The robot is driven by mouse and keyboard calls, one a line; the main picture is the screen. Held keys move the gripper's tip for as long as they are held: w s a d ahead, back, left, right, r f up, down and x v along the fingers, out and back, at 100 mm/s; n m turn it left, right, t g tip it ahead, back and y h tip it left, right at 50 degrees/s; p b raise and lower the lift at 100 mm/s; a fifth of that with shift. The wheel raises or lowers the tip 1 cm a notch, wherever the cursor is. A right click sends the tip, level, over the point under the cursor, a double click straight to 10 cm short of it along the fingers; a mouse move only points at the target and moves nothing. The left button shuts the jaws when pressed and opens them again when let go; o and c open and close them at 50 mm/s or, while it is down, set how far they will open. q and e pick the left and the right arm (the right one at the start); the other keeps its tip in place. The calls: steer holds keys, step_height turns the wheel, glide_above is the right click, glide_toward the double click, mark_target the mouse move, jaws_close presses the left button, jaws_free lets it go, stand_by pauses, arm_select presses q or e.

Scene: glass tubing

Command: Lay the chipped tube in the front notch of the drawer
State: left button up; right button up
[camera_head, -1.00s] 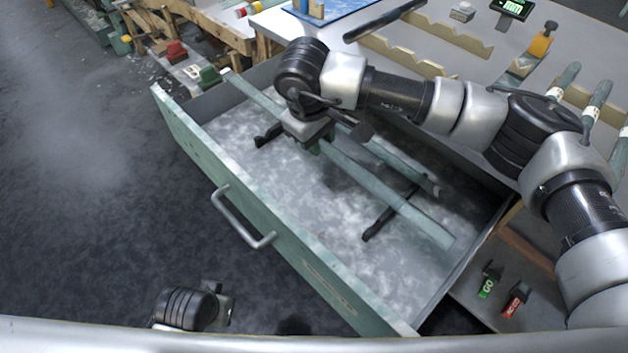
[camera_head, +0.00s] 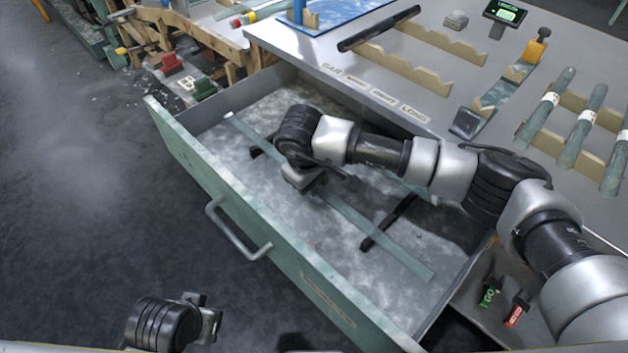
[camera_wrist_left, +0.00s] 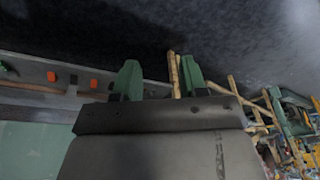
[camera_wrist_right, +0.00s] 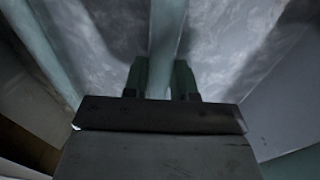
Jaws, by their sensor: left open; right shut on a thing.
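My right gripper (camera_head: 312,187) is low inside the open drawer (camera_head: 245,205), shut on a long pale green glass tube (camera_head: 385,243). In the right wrist view this tube (camera_wrist_right: 166,45) runs between the two fingers. It crosses the near part of two dark notched supports (camera_head: 386,224) on the drawer floor. Whether it sits in the front notches or just above them I cannot tell, and no chip is clear. A second tube (camera_wrist_right: 42,45) runs beside it in the right wrist view; my arm mostly hides it in the head view. My left gripper (camera_wrist_left: 160,82) is open and empty, outside the drawer.
The workbench (camera_head: 300,45) behind the drawer carries wooden notched racks (camera_head: 400,66), a dark rod (camera_head: 380,27) and several labelled tubes (camera_head: 580,125) at right. Green and red tagged blocks (camera_head: 490,292) lie right of the drawer. The floor in front is clear.

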arm_select(q)
steer(key=shift+f, duration=0.1)
arm_select(e)
steer(key=shift+f, duration=0.15)
steer(key=shift+f+b, duration=0.1)
steer(key=shift+b, duration=0.25)
steer(key=o, duration=0.7)
steer(key=shift+o, duration=1.2)
arm_select(q)
steer(key=shift+s+r, duration=0.2)
steer(key=shift+r, duration=0.1)
arm_select(e)
steer(key=shift+r+p, duration=0.5)
steer(key=shift+p, duration=0.05)
arm_select(q)
steer(key=p+x, duration=0.1)
steer(key=x, duration=0.4)
steer(key=shift+f, duration=0.35)
arm_select(e)
step_height(320, 180, up, 11)
steer(key=s+a, duration=0.1)
steer(key=shift+s+a+r, duration=0.2)
steer(key=shift+s+a, duration=0.15)
